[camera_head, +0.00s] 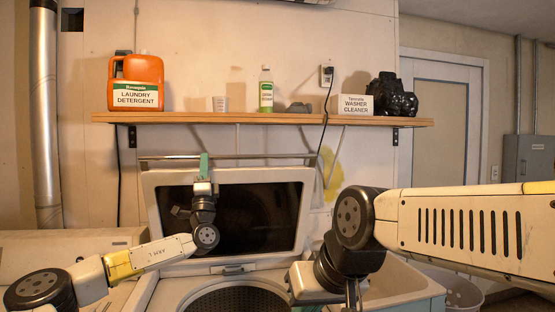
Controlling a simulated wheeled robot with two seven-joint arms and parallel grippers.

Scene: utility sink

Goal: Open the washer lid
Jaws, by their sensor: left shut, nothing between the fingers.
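The washer lid (228,179) stands raised, nearly upright, behind the washer's round drum opening (238,299). It has a pale frame and a dark window. My left gripper (204,163) points up in front of the lid, with its greenish fingers shut at the lid's top edge. Nothing shows between them. I cannot tell whether they touch the lid. My left wrist hides part of the window. My right arm reaches in from the right and bends down near the washer's right front.
A wooden shelf (270,119) above holds an orange detergent jug (136,84), a green bottle (266,90), a washer cleaner box (352,105) and a black object (391,96). A black cord hangs from the wall outlet (327,75). A pale sink (400,281) stands right of the washer.

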